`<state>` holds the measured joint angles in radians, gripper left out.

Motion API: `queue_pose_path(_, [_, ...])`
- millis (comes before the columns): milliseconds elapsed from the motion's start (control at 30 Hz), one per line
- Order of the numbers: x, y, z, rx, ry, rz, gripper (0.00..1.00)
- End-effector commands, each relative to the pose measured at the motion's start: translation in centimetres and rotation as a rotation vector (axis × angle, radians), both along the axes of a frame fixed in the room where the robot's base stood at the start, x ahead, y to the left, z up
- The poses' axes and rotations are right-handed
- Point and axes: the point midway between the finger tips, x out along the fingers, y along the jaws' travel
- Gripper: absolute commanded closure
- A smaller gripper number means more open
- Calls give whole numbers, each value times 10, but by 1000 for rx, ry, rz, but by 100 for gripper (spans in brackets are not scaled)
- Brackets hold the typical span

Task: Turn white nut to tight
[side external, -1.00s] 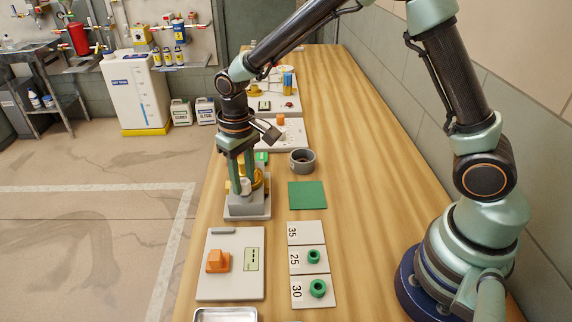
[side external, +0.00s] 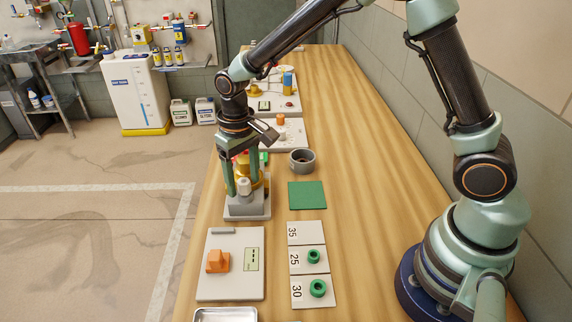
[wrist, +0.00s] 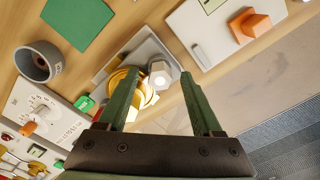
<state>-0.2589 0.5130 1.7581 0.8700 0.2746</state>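The white nut (side external: 244,185) sits on the grey valve block (side external: 245,209), in front of a yellow rounded body. My gripper (side external: 242,181) points down over it, one finger on each side. The yellow body (wrist: 124,80) is partly hidden behind the left finger.
A panel with an orange knob (side external: 217,261) and a card with green rings (side external: 315,256) lie in front. A green mat (side external: 307,195) and a grey ring cup (side external: 302,160) are to the right. More panels stand behind. The table's right half is mostly clear.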

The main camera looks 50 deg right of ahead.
Motion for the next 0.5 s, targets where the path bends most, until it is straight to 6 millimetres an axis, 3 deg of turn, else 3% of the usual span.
queue_pose_path(267, [1,0,13,1,-2,1,33])
queue_pose_path(500, [1,0,59,1,-5,0,33])
